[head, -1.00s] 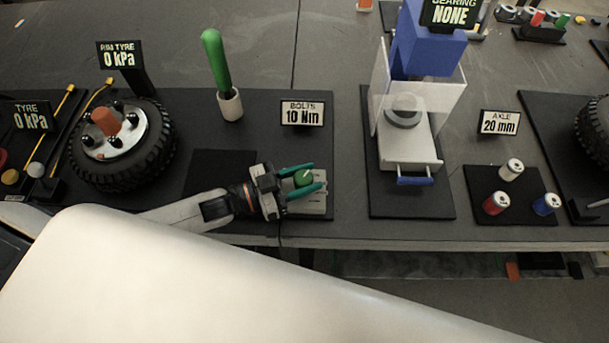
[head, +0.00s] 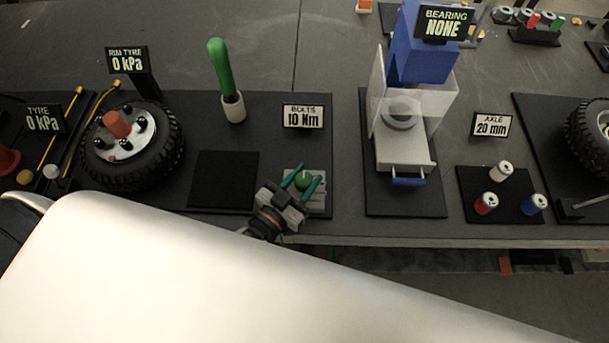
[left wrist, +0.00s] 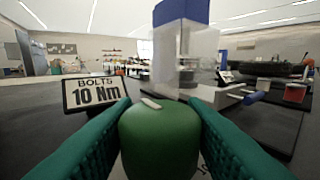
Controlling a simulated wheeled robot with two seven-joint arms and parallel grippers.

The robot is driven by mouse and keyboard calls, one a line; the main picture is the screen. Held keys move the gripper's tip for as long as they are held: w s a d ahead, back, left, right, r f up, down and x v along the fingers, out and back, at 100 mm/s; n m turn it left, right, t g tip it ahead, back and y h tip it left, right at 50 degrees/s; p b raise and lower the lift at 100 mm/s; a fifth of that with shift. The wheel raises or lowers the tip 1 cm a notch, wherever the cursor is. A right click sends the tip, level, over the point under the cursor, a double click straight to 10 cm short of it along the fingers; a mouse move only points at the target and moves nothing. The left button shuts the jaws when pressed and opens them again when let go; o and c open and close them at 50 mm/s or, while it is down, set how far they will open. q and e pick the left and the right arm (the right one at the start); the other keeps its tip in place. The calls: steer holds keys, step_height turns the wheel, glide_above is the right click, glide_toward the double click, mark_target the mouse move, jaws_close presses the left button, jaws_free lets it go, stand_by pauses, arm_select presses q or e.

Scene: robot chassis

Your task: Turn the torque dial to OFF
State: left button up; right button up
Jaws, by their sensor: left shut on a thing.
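The green torque dial (head: 303,180) sits on a small grey base (head: 318,200) at the front of the bench. In the left wrist view the dial (left wrist: 160,138) fills the lower middle, with a pale pointer mark on its top that points up and to the left. My left gripper (head: 304,182) has teal fingers, one on each side of the dial, and is shut on it. The sign behind the dial (head: 303,116) reads BOLTS 10 Nm, and the same sign (left wrist: 95,93) shows in the left wrist view. My right gripper is not in view.
A tyre (head: 130,150) stands left, and a green-handled tool stands upright in a white holder (head: 233,108). A blue and white press (head: 403,150) stands right of the dial, with several spools beyond. A bare black square (head: 222,180) lies left of the dial.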

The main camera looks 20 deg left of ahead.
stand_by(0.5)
arm_select(q)
steer(key=o, duration=1)
steer(key=b+v, duration=0.1)
steer(key=v, duration=0.9)
steer(key=shift+s+b, duration=0.4)
steer(key=shift+s+a+r, duration=0.1)
steer(key=shift+s+a, duration=0.1)
steer(key=shift+s, duration=0.4)
